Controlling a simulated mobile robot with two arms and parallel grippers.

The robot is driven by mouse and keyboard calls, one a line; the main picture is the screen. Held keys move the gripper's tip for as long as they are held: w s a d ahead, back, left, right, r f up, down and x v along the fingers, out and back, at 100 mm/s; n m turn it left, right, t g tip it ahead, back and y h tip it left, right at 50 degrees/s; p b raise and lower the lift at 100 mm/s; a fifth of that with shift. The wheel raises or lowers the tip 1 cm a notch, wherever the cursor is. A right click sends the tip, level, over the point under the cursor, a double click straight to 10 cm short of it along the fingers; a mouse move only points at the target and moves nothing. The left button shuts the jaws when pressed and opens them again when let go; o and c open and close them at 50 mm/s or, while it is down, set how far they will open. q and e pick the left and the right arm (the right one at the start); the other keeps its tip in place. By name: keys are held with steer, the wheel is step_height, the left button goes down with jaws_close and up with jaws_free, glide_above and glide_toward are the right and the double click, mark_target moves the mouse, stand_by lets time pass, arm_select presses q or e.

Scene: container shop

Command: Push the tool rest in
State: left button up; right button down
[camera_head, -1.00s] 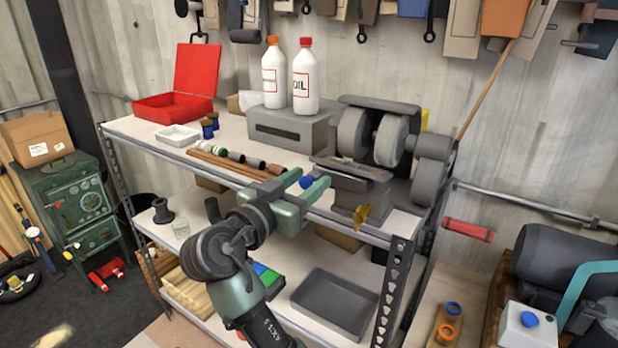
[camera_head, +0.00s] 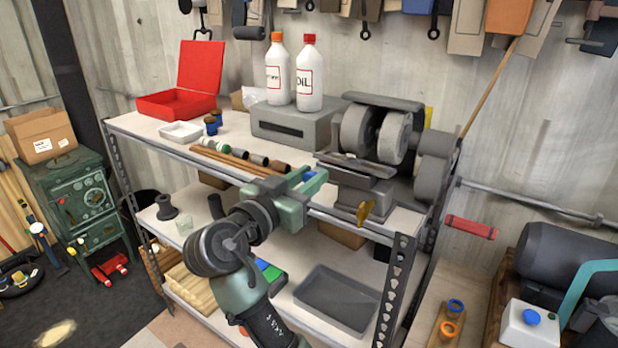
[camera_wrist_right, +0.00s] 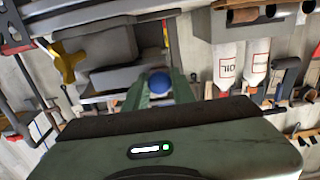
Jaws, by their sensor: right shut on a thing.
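The bench grinder (camera_head: 385,140) stands on the shelf's top at the right. Its tool rest (camera_head: 352,166) is a dark flat plate in front of the wheels, above a grey block with a yellow wing knob (camera_head: 365,213). A blue ball knob (camera_head: 309,175) sits at the plate's left side. My right gripper (camera_head: 312,180) is shut on this blue knob. In the right wrist view the blue knob (camera_wrist_right: 159,82) lies between the green fingers, and the yellow wing knob (camera_wrist_right: 65,62) is at upper left. The knob's join to the rest is hidden. My left gripper is out of view.
A grey box (camera_head: 290,127) with two oil bottles stands left of the grinder. Several rods and small cylinders (camera_head: 235,155) lie left of my gripper. A red open case (camera_head: 178,102) and a white tray (camera_head: 180,132) are farther left. A steel shelf post (camera_head: 397,285) rises at front right.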

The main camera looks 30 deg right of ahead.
mark_target(319, 169)
steer(key=shift+f, duration=0.1)
stand_by(0.7)
steer(key=b+x, duration=0.1)
steer(key=x, duration=0.2)
steer(key=shift+b, duration=0.4)
steer(key=c, duration=1.5)
jaws_free()
steer(key=shift+r, duration=0.2)
steer(key=o, duration=0.3)
steer(key=shift+d, duration=0.2)
steer(key=shift+w+d+f, duration=0.15)
